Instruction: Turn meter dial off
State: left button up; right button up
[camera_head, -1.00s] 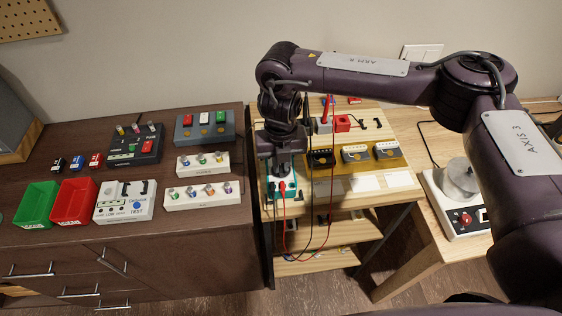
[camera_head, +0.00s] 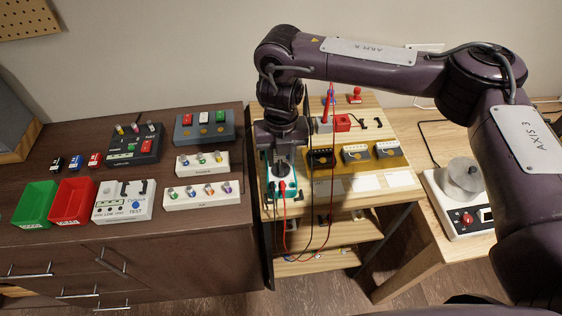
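The teal multimeter (camera_head: 293,186) stands at the left end of the light wooden bench. Its dark round dial (camera_head: 281,169) now shows, with red jacks and a red and a black lead below it. The dial's pointer setting is too small to read. My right gripper (camera_head: 280,152) points down just behind and above the dial, over the meter's upper part, and hides its display area. Its fingers are too small and dark to tell open from shut, and I cannot tell whether they touch the meter. My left gripper is not in view.
A red block (camera_head: 342,123) is behind. The brown cabinet at left holds switch boxes, a green bin (camera_head: 37,204) and a red bin (camera_head: 73,200). The leads hang over the bench front.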

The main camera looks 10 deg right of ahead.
aim_at(281, 168)
notch_tip(281, 168, up, 5)
jog(key=shift+r, duration=0.15)
dwell(0.5)
